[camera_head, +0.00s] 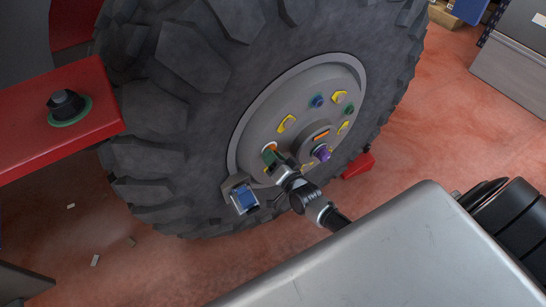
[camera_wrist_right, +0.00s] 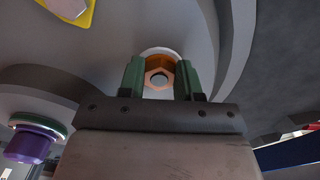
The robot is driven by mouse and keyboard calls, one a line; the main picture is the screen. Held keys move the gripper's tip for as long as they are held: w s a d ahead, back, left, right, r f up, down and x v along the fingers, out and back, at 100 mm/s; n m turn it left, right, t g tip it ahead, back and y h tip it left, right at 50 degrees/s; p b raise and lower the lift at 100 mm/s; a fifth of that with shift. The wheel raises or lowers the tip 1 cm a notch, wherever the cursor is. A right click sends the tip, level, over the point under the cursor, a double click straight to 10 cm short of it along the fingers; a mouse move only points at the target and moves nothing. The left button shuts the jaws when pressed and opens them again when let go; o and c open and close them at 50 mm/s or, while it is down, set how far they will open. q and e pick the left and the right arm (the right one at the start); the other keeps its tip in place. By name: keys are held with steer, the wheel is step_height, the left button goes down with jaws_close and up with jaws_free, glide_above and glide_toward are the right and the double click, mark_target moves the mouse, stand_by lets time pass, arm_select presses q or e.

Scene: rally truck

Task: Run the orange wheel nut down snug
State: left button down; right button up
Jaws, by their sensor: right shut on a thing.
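The orange wheel nut (camera_wrist_right: 158,62) sits on a stud of the grey wheel hub (camera_head: 305,75). In the right wrist view it lies between the two green fingers of my right gripper (camera_wrist_right: 160,78), which are shut on it. In the head view my right gripper (camera_head: 272,158) reaches the lower left of the hub, and a bit of orange shows at its tip. The seat behind the nut is mostly hidden, so I cannot tell how tight it is. My left gripper is not in view.
The big black tyre (camera_head: 180,130) surrounds the hub. Yellow pointers (camera_head: 287,123), blue and green nuts and a purple nut (camera_head: 322,153) sit nearby on the hub. A blue-grey block (camera_head: 243,197) is below left of the gripper. A red beam (camera_head: 60,115) juts in at left.

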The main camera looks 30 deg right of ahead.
steer(key=shift+s+f, duration=0.2)
steer(key=shift+f, duration=0.1)
steer(key=o, duration=0.7)
steer(key=shift+o, duration=1.2)
steer(key=shift+r, duration=0.15)
steer(key=shift+r, duration=0.1)
steer(key=s, duration=1)
steer(key=shift+s+d+p, duration=0.35)
steer(key=shift+d, duration=0.1)
